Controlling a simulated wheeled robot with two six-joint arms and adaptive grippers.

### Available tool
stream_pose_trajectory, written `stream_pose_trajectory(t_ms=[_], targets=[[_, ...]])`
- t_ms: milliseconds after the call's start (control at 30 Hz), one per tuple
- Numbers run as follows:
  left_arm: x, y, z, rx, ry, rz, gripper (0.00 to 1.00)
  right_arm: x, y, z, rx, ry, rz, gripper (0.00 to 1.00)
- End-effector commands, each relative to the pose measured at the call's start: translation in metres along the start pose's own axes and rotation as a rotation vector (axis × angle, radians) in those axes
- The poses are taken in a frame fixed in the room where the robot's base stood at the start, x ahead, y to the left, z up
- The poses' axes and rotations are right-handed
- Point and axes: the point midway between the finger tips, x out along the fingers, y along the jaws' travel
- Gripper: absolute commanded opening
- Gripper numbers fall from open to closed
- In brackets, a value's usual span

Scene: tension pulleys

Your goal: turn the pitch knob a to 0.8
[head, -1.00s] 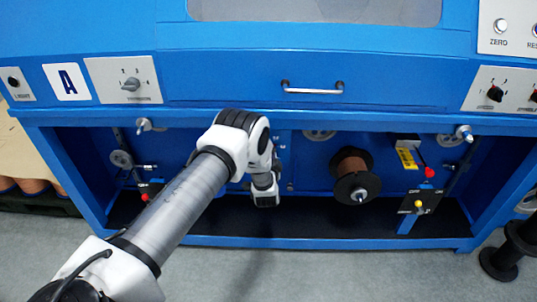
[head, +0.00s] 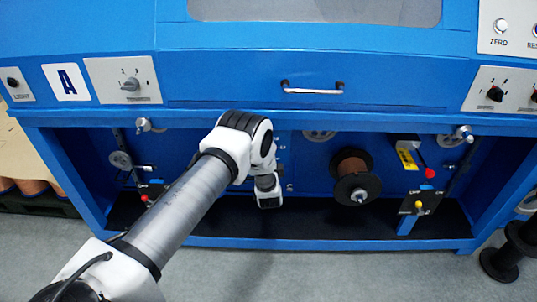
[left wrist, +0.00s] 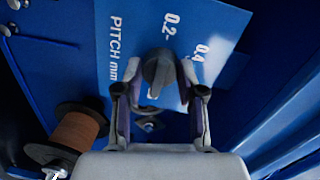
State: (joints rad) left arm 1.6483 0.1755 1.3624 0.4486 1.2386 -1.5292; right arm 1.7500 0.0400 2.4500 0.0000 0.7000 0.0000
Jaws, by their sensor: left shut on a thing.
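In the left wrist view, the dark grey pitch knob (left wrist: 157,72) stands on a blue plate lettered "PITCH mm" (left wrist: 118,50), with white marks 0.2 and 0.4 readable. The knob's ridge lies roughly up and down in that picture, its upper end near 0.2. Other scale marks are hidden or out of view. My left gripper (left wrist: 163,90) has a finger on each side of the knob and is shut on it. In the head view, my left wrist (head: 268,188) reaches into the lower bay and hides the knob. My right gripper is out of view.
A brown spool (head: 352,166) with black flanges sits right of my wrist. A drawer handle (head: 312,89) and the cabinet's blue ledge lie above. A selector switch (head: 130,84) is at upper left. A black spool stand (head: 505,255) is on the floor at right.

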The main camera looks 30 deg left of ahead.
Motion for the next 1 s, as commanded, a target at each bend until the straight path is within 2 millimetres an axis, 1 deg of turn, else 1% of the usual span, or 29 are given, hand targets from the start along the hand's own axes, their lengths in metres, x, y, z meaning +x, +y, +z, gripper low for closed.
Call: stream_pose_trajectory(t_ms=[200,233,267,300,567,667,767,867,1000], targets=[[0.001,-0.002,-0.001,-0.001,0.002,-0.003,0.04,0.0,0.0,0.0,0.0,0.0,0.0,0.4],[0.001,-0.002,-0.001,-0.001,0.002,-0.003,0.46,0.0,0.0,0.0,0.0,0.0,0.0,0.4],[0.001,-0.002,-0.001,-0.001,0.002,-0.003,0.56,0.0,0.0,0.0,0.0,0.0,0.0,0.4],[0.001,-0.001,-0.001,-0.001,0.002,-0.003,0.64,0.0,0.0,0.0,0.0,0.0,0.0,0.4],[0.0,-0.001,0.0,-0.001,0.001,-0.001,0.64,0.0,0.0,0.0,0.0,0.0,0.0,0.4],[-0.004,0.0,-0.001,0.0,0.001,0.002,0.64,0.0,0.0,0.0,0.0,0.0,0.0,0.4],[-0.018,0.001,-0.001,0.001,0.0,0.003,0.64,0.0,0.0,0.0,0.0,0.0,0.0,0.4],[-0.042,0.001,-0.002,0.002,0.002,0.004,0.64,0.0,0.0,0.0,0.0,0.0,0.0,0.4],[-0.08,0.001,-0.002,0.001,0.003,0.003,0.64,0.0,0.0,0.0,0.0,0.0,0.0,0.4]])
